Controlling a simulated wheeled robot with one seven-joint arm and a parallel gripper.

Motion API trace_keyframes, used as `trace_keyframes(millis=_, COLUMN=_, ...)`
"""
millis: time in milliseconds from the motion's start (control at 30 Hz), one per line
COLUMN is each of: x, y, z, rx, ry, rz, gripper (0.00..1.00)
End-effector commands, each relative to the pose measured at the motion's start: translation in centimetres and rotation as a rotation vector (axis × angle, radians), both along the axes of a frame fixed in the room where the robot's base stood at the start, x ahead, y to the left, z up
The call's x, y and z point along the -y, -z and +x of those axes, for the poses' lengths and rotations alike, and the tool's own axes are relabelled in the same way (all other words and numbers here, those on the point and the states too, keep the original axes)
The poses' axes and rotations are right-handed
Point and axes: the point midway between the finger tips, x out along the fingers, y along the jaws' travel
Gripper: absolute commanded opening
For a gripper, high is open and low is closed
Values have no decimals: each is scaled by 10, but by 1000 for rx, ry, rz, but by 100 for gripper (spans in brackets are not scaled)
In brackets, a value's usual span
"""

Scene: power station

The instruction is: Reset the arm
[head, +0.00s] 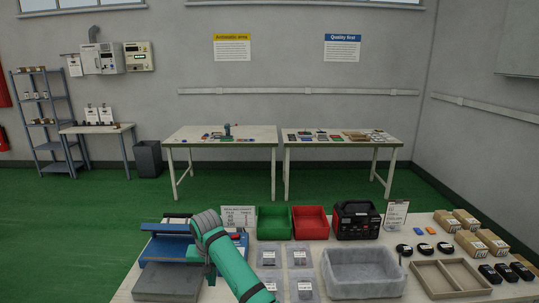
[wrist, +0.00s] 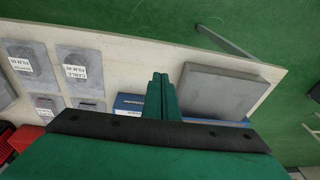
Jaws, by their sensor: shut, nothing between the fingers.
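My gripper (wrist: 160,80) shows in the wrist view as two green fingers pressed together, shut and empty. They point over the near table (wrist: 130,45), and a blue part of the fixture (wrist: 130,101) shows beside and behind them. In the head view my green arm reaches up from the bottom edge, in front of the table's left part. Its grey ribbed end overlaps the blue and grey fixture (head: 167,248). I cannot make out the fingertips in the head view.
On the near table are a green bin (head: 274,223), a red bin (head: 310,222), a black power unit (head: 356,220), several lidded grey boxes (head: 269,257), a grey tray (head: 363,273) and a divided tray (head: 450,278). Green floor (head: 80,220) lies open to the left.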

Motion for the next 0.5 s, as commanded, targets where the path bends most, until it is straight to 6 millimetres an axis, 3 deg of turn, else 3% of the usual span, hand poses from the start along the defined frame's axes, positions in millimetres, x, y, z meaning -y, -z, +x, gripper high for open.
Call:
trace_keyframes(millis=267, x=-29, y=44, z=-15, rx=27, ry=-39, rz=100, gripper=0)
trace_keyframes(millis=500, x=-74, y=97, z=-43, rx=84, ry=-84, rz=252, gripper=0)
